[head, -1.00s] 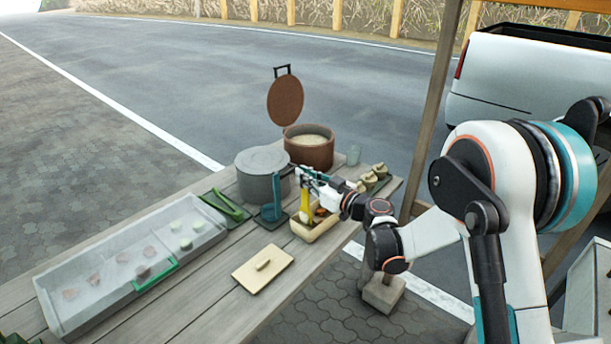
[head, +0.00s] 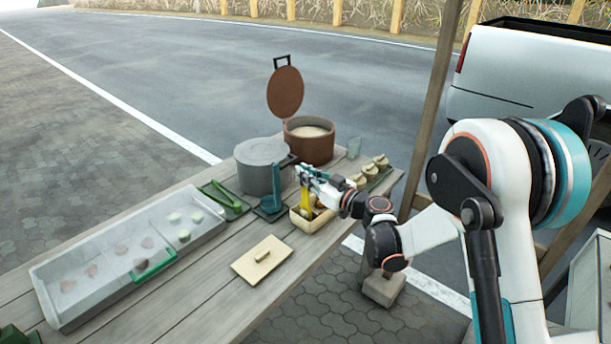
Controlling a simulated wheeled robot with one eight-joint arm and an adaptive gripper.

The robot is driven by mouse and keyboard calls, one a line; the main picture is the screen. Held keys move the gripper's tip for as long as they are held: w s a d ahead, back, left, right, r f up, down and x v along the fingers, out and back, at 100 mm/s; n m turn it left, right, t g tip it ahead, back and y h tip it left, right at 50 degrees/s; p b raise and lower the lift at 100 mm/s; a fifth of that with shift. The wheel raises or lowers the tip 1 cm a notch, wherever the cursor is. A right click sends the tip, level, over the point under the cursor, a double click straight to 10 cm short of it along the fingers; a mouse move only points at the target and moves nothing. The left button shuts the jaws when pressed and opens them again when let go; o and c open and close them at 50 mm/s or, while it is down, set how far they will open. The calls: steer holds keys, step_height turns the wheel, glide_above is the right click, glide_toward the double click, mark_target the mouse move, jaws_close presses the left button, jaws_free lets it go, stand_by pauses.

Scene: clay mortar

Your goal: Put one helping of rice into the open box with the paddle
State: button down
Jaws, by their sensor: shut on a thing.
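My gripper (head: 308,177) is shut on the yellow paddle (head: 305,199), just above the open box. The paddle points down, its lower end at the left part of the open box (head: 304,226). I cannot tell whether it touches the box or bears rice. The box is pale and wooden, with some food showing inside; my gripper and the paddle hide part of it. Pale rice (head: 309,132) fills the round brown pot (head: 309,152) behind, whose lid (head: 285,92) stands open.
A grey pot (head: 259,178) and a teal ladle (head: 270,192) stand left of the box. A flat wooden lid (head: 247,265) lies in front. Green tongs (head: 224,196) and a long food tray (head: 95,300) are further left. Small cups (head: 370,172) and a glass (head: 354,148) are at the right.

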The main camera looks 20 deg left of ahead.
steer(key=shift+f, duration=0.5)
stand_by(0.8)
steer(key=shift+r+p, duration=2.6)
steer(key=shift+r, duration=2.5)
